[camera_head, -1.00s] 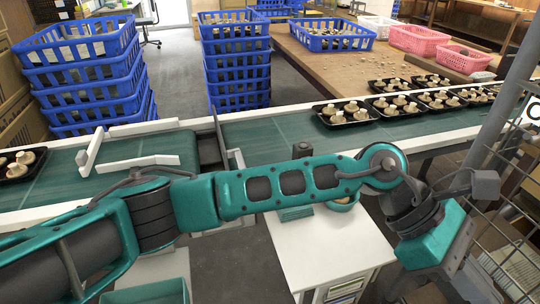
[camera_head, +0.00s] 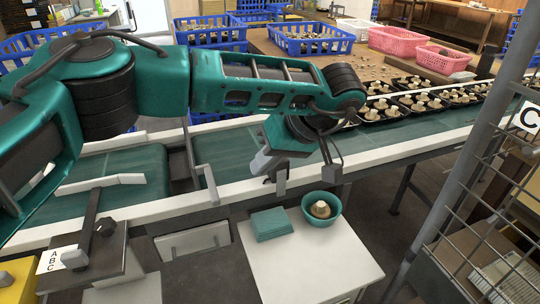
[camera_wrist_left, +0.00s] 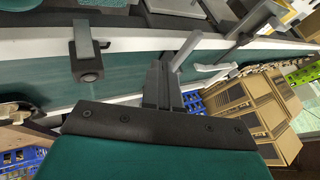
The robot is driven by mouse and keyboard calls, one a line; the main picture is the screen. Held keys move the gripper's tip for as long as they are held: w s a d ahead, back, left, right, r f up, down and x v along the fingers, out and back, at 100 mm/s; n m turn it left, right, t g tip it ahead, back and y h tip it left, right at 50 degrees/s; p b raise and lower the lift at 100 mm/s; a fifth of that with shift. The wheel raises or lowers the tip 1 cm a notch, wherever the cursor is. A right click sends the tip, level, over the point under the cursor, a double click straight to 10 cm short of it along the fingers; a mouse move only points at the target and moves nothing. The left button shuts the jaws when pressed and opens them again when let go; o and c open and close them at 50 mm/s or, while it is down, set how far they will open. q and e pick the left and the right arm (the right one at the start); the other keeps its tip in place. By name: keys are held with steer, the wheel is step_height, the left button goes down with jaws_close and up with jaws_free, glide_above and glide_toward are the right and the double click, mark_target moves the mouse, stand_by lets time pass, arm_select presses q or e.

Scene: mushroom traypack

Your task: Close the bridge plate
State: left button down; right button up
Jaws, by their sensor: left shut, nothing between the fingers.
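A narrow grey plate (camera_head: 206,166), which looks like the bridge plate, stands up at the right side of the dark gap (camera_head: 180,165) between the two green belts. The gap is uncovered. My left arm reaches across the upper part of the head view. My left gripper (camera_head: 275,180) points down near the front white rail, right of the gap and apart from the plate. Its fingers are shut and empty. In the left wrist view the closed fingers (camera_wrist_left: 162,85) are in front of the rail and belt. My right gripper is not in view.
The white front rail (camera_head: 400,148) runs along the belts. A teal bowl (camera_head: 333,208) and teal stack (camera_head: 271,224) are on the white table (camera_head: 305,265) in front. A wire rack (camera_head: 480,190) stands at right.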

arm_select(q)
steer(key=a+f, duration=0.4)
steer(key=a, duration=0.2)
steer(key=shift+s+a, duration=0.25)
steer(key=shift+s, duration=0.15)
steer(key=shift+w+f, duration=0.1)
